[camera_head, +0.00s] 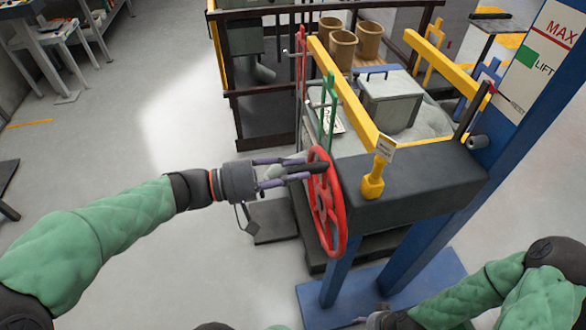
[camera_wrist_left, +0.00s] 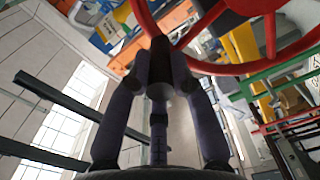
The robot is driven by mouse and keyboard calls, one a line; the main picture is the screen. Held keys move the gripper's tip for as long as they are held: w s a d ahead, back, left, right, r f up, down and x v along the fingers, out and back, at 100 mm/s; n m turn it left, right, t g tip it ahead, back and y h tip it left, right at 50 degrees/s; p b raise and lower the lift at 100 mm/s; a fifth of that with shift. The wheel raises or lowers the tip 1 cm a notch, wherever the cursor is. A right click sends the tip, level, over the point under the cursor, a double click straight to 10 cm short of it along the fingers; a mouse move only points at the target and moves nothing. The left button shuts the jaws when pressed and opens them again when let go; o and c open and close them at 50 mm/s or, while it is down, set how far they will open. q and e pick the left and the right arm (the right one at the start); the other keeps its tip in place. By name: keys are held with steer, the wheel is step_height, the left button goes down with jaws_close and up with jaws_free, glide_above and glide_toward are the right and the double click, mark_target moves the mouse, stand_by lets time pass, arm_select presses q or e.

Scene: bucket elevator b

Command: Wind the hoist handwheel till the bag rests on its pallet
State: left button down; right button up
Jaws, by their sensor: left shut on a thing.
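The red handwheel (camera_head: 324,198) stands upright on the left end of a dark housing (camera_head: 420,185). My left gripper (camera_head: 288,172) is shut on the wheel's dark handle (camera_head: 315,168), near the top of the wheel. In the left wrist view, the fingers (camera_wrist_left: 162,80) close around the handle, with the red rim (camera_wrist_left: 222,68) behind. A pale grey, sack-like mass (camera_head: 430,122) lies around a grey box behind the housing. I cannot tell whether it is the bag or what it rests on. No pallet is clearly distinguishable.
A blue post with a MAX and LIFT gauge (camera_head: 545,62) rises at right. A yellow-handled lever (camera_head: 374,180) stands on the housing. Yellow rails (camera_head: 345,95) and brown buckets (camera_head: 342,48) are behind.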

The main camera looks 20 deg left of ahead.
arm_select(q)
steer(key=shift+s+r, duration=0.1)
steer(key=c, duration=1.1)
jaws_free()
steer(key=shift+d, duration=0.1)
steer(key=shift+s+a, duration=0.35)
steer(key=shift+a, duration=0.25)
steer(key=v, duration=1)
steer(key=shift+s+a, duration=0.25)
